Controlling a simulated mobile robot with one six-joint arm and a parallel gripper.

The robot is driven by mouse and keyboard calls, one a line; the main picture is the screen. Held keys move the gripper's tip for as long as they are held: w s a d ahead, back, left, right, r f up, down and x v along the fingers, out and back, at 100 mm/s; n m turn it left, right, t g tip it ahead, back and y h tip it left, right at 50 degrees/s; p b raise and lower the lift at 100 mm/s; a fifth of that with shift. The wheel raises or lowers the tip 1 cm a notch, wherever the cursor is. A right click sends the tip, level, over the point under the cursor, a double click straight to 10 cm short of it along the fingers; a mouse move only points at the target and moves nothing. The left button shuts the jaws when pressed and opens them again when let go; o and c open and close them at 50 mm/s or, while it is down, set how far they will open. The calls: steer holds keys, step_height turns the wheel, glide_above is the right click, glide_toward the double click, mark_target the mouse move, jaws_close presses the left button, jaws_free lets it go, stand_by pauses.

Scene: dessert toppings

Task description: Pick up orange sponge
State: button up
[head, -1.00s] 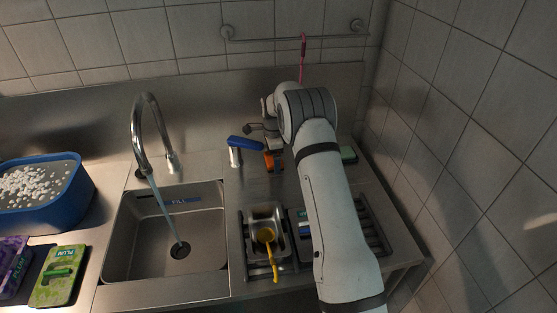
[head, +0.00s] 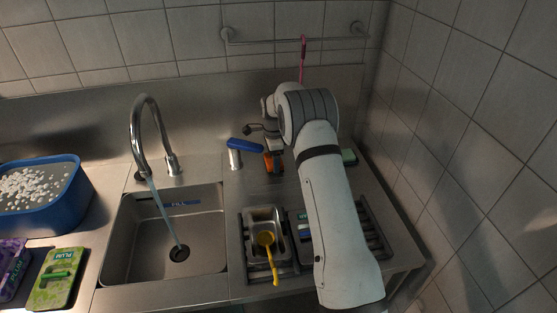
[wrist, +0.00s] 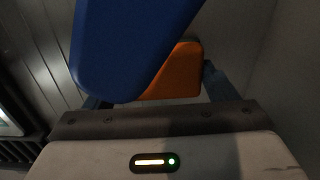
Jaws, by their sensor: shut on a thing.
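The orange sponge (head: 273,164) is on the steel counter area right of the tap, partly hidden by my wrist. In the wrist view the orange sponge (wrist: 176,73) shows between my fingers, its left part covered by a large blue shape. My gripper (head: 272,153) is over the sponge and shut on it; it also shows in the wrist view (wrist: 158,95). I cannot tell whether the sponge touches the counter.
A blue-handled dispenser (head: 235,155) stands just left of the sponge, and its blue handle (wrist: 130,45) looms close in the wrist view. The tap (head: 137,140) runs into the sink (head: 130,235). A metal tub (head: 252,217) holds a yellow ladle. Tiled walls rise behind and right.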

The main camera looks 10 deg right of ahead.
step_height(320, 180, up, 11)
steer(key=b, duration=0.2)
steer(key=s+b, duration=0.5)
steer(key=s, duration=1.5)
steer(key=shift+w, duration=0.1)
